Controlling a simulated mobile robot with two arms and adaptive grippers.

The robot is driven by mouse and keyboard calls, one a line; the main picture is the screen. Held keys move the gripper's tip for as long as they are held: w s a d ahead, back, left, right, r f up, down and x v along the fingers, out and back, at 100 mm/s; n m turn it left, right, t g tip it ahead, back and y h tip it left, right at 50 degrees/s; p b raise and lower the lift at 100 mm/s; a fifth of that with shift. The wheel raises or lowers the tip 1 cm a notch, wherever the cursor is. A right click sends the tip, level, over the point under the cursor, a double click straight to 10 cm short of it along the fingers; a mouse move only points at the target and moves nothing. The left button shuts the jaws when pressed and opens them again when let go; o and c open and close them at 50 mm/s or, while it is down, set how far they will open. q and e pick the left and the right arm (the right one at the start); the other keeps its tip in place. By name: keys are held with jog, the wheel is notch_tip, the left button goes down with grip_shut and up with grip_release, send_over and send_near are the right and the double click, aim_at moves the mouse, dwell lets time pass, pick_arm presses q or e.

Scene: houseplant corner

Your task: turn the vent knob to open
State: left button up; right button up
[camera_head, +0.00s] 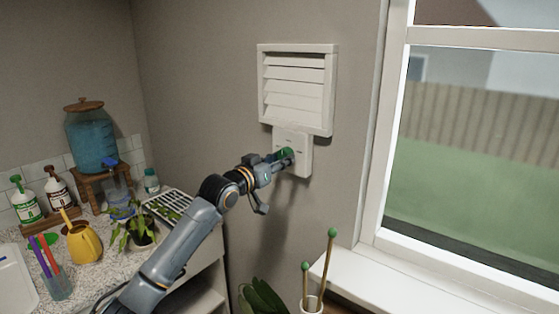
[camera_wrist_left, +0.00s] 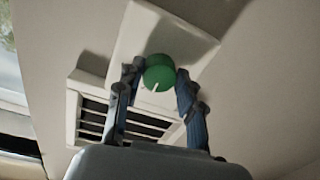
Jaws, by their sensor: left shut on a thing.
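The vent knob (camera_wrist_left: 159,72) is a round green knob with a white pointer line on its face. It sits on a white wall plate (camera_head: 305,163) just below the louvred vent (camera_head: 297,88). My left gripper (camera_head: 285,158) is at the plate and covers much of the knob in the head view. In the left wrist view its two fingers (camera_wrist_left: 158,80) are shut on the knob, one on each side. The white pointer line points down and slightly left in that view. The vent's slats show dark gaps in the wrist view. My right gripper is not in view.
A window (camera_head: 480,150) with a white sill (camera_head: 400,285) is at the right. A counter (camera_head: 100,262) at the left holds a blue water dispenser (camera_head: 91,140), bottles, a yellow watering can (camera_head: 84,243) and a potted plant (camera_head: 139,228). Green-tipped stakes (camera_head: 329,262) stand below the vent.

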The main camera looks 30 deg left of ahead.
pick_arm(q)
jog(key=shift+m, duration=0.3)
jog(key=m+p, duration=0.1)
jog(key=m, duration=0.2)
jog(key=shift+a+r, duration=0.1)
jog(key=m+p, duration=0.1)
jog(key=m, duration=0.2)
jog(key=shift+m, duration=0.3)
jog(key=m+p, duration=0.1)
jog(key=m, duration=0.2)
jog(key=shift+a+m, duration=0.1)
jog(key=shift+m, duration=0.2)
jog(key=shift+m+t+h+p, duration=0.3)
jog(key=shift+m+p, duration=0.25)
jog(key=shift+m, duration=1.05)
jog(key=o, duration=1.2)
jog(key=shift+c, duration=0.2)
